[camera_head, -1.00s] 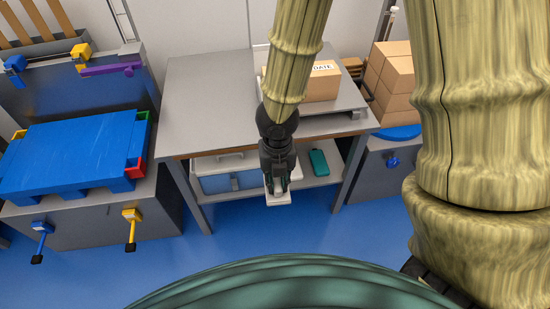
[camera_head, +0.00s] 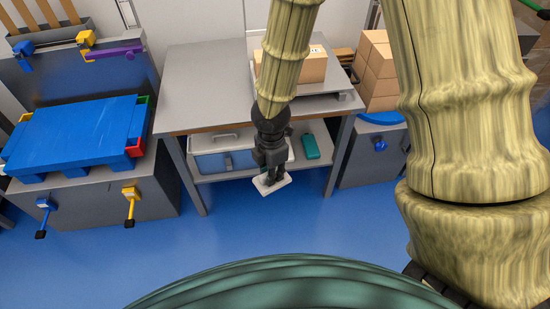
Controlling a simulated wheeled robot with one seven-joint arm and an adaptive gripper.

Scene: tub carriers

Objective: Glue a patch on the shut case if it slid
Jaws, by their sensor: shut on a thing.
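My gripper (camera_head: 269,179) points down in front of the table and is shut on a flat white piece (camera_head: 283,185), perhaps the patch. The piece is tilted and held in the air, clear of the shelf's front edge. A closed cardboard box (camera_head: 312,68) sits on the grey platform on the table, partly hidden by my arm; a small mark shows on it. A blue-and-grey case (camera_head: 213,160) with a handle lies on the lower shelf, partly behind my gripper. I cannot tell which of these is the task's case, or whether either slid.
A teal block (camera_head: 311,147) lies on the lower shelf. The tabletop (camera_head: 190,85) is bare at the left. A blue pallet (camera_head: 75,135) rests on a grey cabinet at left; stacked cartons (camera_head: 378,75) stand at right. Blue floor in front is free.

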